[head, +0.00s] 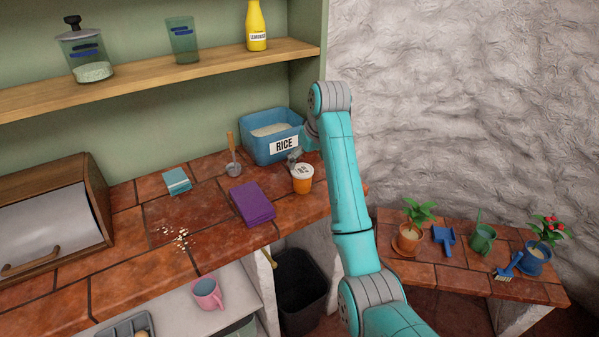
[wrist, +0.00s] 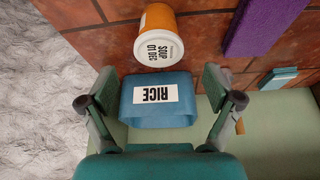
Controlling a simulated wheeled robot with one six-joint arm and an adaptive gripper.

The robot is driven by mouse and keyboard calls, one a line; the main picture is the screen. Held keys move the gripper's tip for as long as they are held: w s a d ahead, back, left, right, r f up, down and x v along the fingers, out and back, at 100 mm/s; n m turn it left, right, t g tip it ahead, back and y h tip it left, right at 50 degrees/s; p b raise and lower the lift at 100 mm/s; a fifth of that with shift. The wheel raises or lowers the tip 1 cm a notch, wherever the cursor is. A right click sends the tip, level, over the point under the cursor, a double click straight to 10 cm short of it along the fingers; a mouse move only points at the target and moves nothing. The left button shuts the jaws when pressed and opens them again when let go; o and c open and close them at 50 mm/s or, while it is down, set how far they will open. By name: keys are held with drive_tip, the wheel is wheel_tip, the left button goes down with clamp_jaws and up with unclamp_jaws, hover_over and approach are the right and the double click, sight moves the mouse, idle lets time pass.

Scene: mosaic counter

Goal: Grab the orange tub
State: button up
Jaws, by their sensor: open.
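The orange tub (head: 302,184) stands upright on the tiled counter, in front of the blue rice bin. It has a white lid with writing on it. In the head view my gripper (head: 295,156) is close behind the tub, partly hidden by my arm.
The blue rice bin (head: 265,146) stands at the wall, close to my gripper. A purple cloth (head: 252,203) lies left of the tub, and a scoop (head: 233,165) stands behind it. A teal box (head: 177,181) and crumbs (head: 180,238) are farther left. The counter's front edge is near.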

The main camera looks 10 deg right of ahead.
sight(303, 171)
drive_tip(key=x, duration=0.4)
drive_tip(key=shift+w+f, duration=0.1)
drive_tip(key=shift+f, duration=0.2)
drive_tip(key=shift+w+x, duration=0.15)
drive_tip(key=shift+x, duration=1.2)
drive_tip(key=shift+w+x, duration=0.15)
drive_tip(key=shift+x, duration=1.25)
drive_tip(key=shift+r, duration=0.1)
drive_tip(key=c, duration=1.3)
drive_tip(key=shift+o, duration=0.2)
